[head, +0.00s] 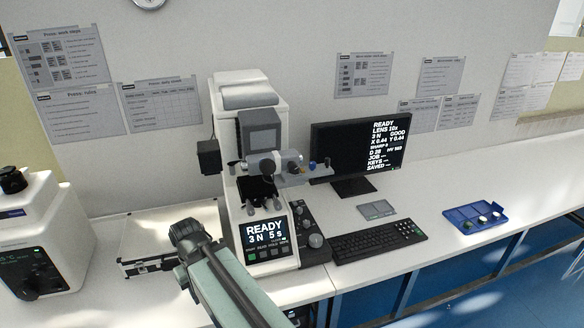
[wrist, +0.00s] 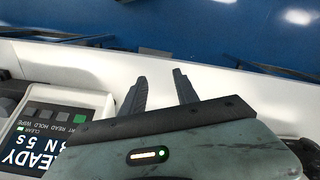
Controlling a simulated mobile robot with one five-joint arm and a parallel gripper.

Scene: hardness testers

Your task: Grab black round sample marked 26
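A blue tray (head: 460,214) lies on the bench at the right in the head view, holding a few small round pieces. They are too small to read any marking, so I cannot tell which, if any, is the black sample marked 26. My gripper (wrist: 160,78) shows in the wrist view with its two dark fingers apart and nothing between them. It is over the white bench front edge, beside the tester's button panel (wrist: 52,130), far from the tray. In the head view my arm rises in front of the tester, and I cannot make out the fingers.
The white hardness tester (head: 250,100) stands behind my arm. A monitor (head: 350,150), keyboard (head: 378,241) and small grey pad (head: 376,208) lie to its right. A silver case (head: 150,235) and another machine (head: 40,235) are at the left. Bench around the tray is mostly clear.

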